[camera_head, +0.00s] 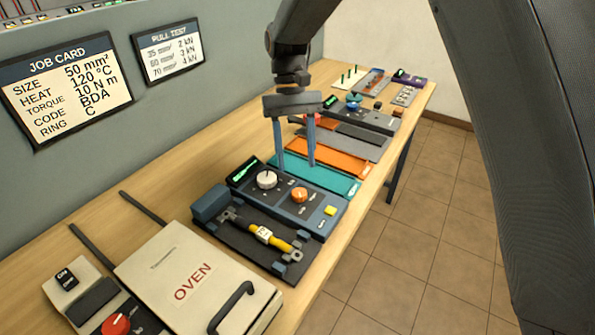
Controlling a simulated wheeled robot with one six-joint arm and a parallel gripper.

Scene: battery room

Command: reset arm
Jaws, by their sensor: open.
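My gripper (296,146) hangs from my arm over the middle of the bench, pointing down. Its two blue fingers are apart with nothing between them. It is above or just behind a blue-grey control box (290,199) with a white knob, an orange knob and a yellow button. The exact height of the fingertips over the bench is hard to tell. My arm's upper links run off the top edge of the view.
A dark fixture (250,243) holds a yellow piece. A white oven (160,270) stands in front. Teal (325,179) and orange (335,158) trays lie behind the gripper. A job card (68,86) hangs on the wall. Floor is clear at right.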

